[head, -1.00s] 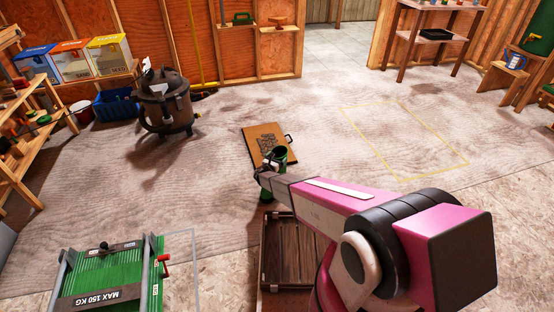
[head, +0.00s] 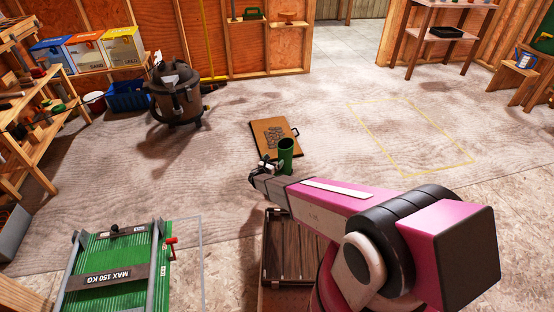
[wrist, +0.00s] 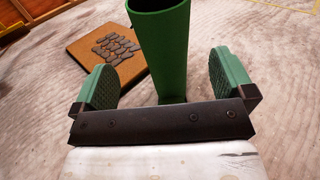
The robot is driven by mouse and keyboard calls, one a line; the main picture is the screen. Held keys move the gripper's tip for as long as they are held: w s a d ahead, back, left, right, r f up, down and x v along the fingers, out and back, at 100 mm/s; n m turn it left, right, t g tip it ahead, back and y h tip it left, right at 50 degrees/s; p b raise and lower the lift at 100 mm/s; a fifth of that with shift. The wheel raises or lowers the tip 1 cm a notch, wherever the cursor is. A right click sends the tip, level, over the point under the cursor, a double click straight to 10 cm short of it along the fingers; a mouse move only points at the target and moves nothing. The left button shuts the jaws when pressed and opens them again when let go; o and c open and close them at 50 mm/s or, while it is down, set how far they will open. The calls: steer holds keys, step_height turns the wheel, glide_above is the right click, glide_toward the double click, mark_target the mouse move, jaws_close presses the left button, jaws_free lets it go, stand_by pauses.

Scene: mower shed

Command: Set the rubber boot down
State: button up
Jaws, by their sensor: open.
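The green rubber boot (head: 286,152) stands upright in the middle of the head view, just in front of an orange-brown board. In the wrist view its open-topped shaft (wrist: 163,45) rises between and beyond the two green-padded fingers of my gripper (wrist: 165,78). The fingers are spread wide, with clear gaps on both sides of the shaft. In the head view my gripper (head: 264,170) is at the near left of the boot. My arm hides the boot's lower part, so its contact with the floor is not visible.
The board (head: 273,137) with a dark pattern lies flat behind the boot. A dark slatted crate (head: 270,240) is under my arm. A green platform (head: 112,270) is at front left and a shop vacuum (head: 178,97) at back left. The yellow-outlined floor area (head: 410,138) is empty.

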steer(key=s+d+r+m+g+h, duration=0.1)
steer(key=s+d+r+m+g, duration=0.5)
steer(key=d+r+m, duration=0.3)
steer(key=s+d+r+m+g+h, duration=0.1)
steer(key=s+d+r+m+g, duration=0.4)
steer(key=s+d+r+m, duration=0.45)
steer(key=s+d+r+m+g+y, duration=0.2)
steer(key=s+r+m+y, duration=0.3)
steer(key=s+r+m, duration=0.1)
steer(key=s+d+r+m+g+y, duration=0.2)
steer(key=s+r+m+y, duration=0.3)
steer(key=s+r, duration=0.3)
steer(key=s+y, duration=0.1)
steer(key=s, duration=0.2)
steer(key=shift+d+r+m+g, duration=0.25)
steer(key=shift+d+m+g, duration=0.05)
steer(key=shift+d+m, duration=0.05)
